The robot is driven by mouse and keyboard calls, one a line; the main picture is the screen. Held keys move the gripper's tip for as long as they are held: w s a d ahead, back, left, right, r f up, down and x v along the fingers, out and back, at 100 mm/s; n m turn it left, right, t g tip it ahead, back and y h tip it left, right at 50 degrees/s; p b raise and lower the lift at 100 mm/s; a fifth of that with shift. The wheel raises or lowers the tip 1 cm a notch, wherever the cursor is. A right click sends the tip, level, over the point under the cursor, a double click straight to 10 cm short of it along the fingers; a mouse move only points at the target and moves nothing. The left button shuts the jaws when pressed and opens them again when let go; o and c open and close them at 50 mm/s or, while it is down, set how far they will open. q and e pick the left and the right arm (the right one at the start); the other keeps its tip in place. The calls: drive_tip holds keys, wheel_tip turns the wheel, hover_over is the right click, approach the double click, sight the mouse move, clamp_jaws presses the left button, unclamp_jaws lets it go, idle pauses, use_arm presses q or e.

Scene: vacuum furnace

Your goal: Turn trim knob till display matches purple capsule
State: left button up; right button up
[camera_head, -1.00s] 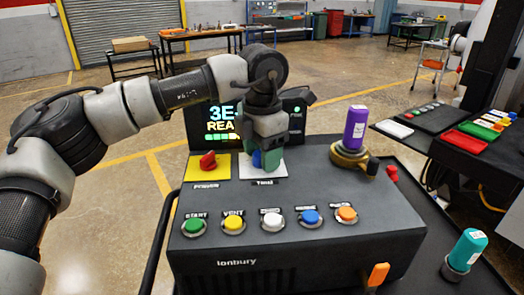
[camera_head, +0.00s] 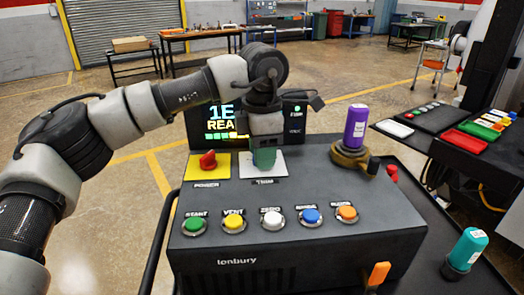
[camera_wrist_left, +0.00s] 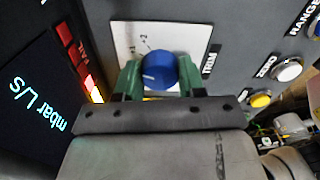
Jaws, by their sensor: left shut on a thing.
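My left gripper (camera_head: 264,160) points down over the white trim plate (camera_head: 277,158) on the dark console. Its green fingers are shut on the blue trim knob (camera_wrist_left: 158,70), one on each side of it in the left wrist view. The knob is hidden in the head view. The display (camera_head: 222,118) behind the arm shows "1E" and "REA" with green-yellow bars below; the arm covers the rest. The purple capsule (camera_head: 356,126) stands upright in a brass holder (camera_head: 352,158) at the console's right; its white label is unreadable. My right gripper is out of view.
Left of the trim plate is a red power knob (camera_head: 208,160) on a yellow plate. A row of buttons, including a green one (camera_head: 194,225), lines the front. A teal capsule (camera_head: 468,248) stands lower right; an orange lever (camera_head: 379,273) is at the front.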

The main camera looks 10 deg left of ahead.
use_arm(q)
drive_tip(key=shift+m, duration=1)
drive_tip(key=o, duration=0.9)
drive_tip(key=shift+r, duration=0.1)
wheel_tip(320, 180, up, 11)
drive_tip(key=shift+f+b, duration=0.15)
drive_tip(key=shift+b, duration=0.25)
